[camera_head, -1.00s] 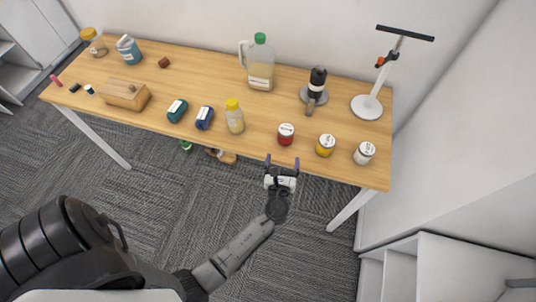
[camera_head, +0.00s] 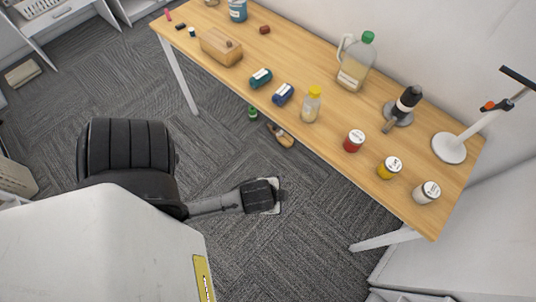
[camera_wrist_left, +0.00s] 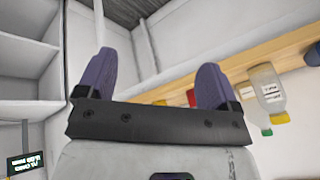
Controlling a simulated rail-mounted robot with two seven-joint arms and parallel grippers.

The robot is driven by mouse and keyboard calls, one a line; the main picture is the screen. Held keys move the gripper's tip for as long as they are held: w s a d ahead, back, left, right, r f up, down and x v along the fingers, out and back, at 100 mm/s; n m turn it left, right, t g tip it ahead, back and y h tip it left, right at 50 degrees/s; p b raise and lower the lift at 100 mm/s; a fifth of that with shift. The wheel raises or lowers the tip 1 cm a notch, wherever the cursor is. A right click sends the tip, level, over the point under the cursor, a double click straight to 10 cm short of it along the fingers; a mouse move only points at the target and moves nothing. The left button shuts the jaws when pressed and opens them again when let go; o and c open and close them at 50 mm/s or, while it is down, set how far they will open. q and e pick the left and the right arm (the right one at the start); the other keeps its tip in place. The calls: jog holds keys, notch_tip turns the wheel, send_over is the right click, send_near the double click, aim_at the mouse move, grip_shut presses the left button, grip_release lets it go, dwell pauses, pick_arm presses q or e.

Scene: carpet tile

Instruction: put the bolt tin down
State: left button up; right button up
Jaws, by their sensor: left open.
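I cannot tell which container is the bolt tin; the labels are too small to read. A red tin (camera_head: 354,142), a yellow tin (camera_head: 388,169) and a white tin (camera_head: 426,193) stand upright near the front edge at the right of the table (camera_head: 330,130). A blue tin (camera_head: 238,11) stands at the far left. My left gripper (camera_head: 270,196) is over the carpet in front of the table, apart from all the tins. In the left wrist view its two purple fingers (camera_wrist_left: 157,75) are spread with nothing between them. My right gripper is out of view.
A teal can (camera_head: 261,78), a blue can (camera_head: 283,95) and a yellow-capped bottle (camera_head: 311,105) line the front edge. A shoe-like item (camera_head: 281,135) lies on the floor.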

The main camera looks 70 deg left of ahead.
pick_arm(q)
jog(key=s+d+h, duration=0.1)
jog(key=s, duration=0.1)
jog(key=s+d+r+n+g+h, duration=0.1)
jog(key=d, duration=0.1)
jog(key=shift+s+d+r, duration=0.15)
jog(key=shift+s+r, duration=0.05)
jog(key=shift+s, duration=0.15)
